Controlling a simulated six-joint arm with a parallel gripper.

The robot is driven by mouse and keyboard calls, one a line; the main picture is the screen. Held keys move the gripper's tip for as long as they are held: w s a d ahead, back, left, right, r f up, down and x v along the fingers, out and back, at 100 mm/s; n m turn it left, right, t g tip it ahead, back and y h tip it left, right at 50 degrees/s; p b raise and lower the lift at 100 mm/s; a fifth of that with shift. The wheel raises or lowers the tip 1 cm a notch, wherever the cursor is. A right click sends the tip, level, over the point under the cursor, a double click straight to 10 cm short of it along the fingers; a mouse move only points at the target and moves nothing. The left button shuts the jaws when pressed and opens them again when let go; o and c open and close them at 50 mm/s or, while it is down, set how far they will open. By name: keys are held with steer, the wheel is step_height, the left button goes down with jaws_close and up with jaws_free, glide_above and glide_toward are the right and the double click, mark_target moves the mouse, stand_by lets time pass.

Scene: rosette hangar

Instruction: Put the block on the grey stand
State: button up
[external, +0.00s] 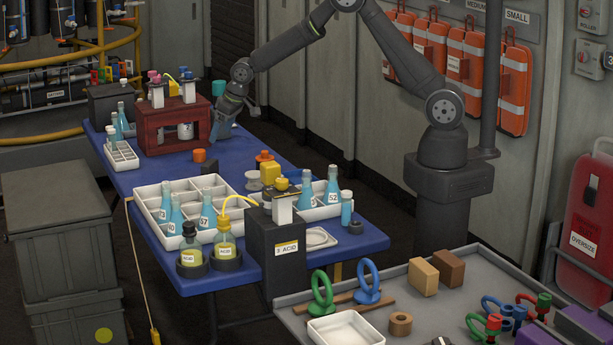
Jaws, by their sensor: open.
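My gripper (240,108) is over the far end of the blue table, just right of the red-brown rack. It is open, and its fingertips are small and hard to make out. I see no block clearly between them. A yellow block (270,172) is near the table's middle, right of a small pale grey spool-shaped stand (252,180). A small dark grey block (210,167) is farther left. I cannot tell which of these the task means. My gripper is apart from and beyond all of them.
The red-brown rack (172,125) stands close to my gripper. White divided trays (150,203) hold blue flasks. A black acid stand (276,262) and dark-based bottles are at the front. An orange cup (199,155) stands mid-table. A grey bench (490,300) at right holds tan and brown blocks.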

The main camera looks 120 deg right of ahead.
mark_target(211, 162)
steer(key=x, duration=1.4)
steer(key=shift+s+f, duration=0.15)
steer(key=shift+f, duration=0.05)
steer(key=c, duration=1.2)
steer(key=shift+r, duration=0.1)
